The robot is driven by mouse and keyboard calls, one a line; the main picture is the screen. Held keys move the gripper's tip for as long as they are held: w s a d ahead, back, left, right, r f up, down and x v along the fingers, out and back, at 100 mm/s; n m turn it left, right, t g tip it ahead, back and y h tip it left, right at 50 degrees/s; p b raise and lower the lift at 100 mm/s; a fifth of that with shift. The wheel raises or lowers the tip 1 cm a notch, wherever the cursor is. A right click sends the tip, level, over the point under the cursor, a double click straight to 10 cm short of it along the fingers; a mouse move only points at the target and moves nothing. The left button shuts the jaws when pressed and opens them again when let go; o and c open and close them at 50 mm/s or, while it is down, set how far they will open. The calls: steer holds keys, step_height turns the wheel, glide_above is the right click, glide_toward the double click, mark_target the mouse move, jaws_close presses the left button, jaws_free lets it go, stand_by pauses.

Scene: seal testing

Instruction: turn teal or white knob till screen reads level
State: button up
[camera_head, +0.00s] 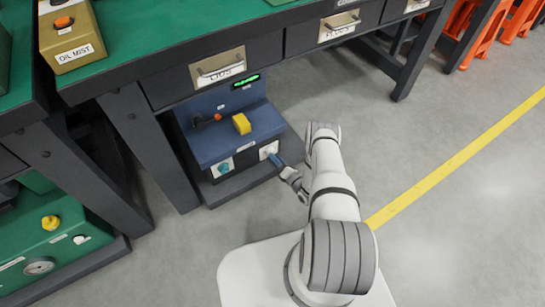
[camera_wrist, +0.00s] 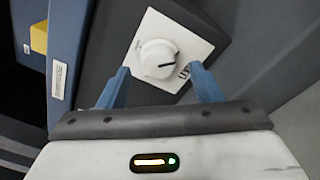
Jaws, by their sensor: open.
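A blue and dark grey tester (camera_head: 241,134) stands low under the green-topped bench. A white knob (camera_wrist: 158,58) with a dark pointer line sits on a white square plate on its front, with a label partly hidden by a finger. A teal knob (camera_head: 223,169) on a white plate is to the left in the head view. A small screen (camera_head: 245,81) with green characters, too small to read, is at the top of the tester. My gripper (camera_wrist: 160,80) is open, its blue fingers apart on either side of the white knob in the wrist view; contact is not visible.
A yellow block-like part (camera_head: 242,124) and an orange-tipped lever (camera_head: 207,120) are on the tester's upper face. Bench legs (camera_head: 148,145) stand close on the left. A green unit (camera_head: 50,235) is at lower left.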

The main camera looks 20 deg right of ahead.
steer(key=shift+x, duration=1.3)
steer(key=c, duration=1)
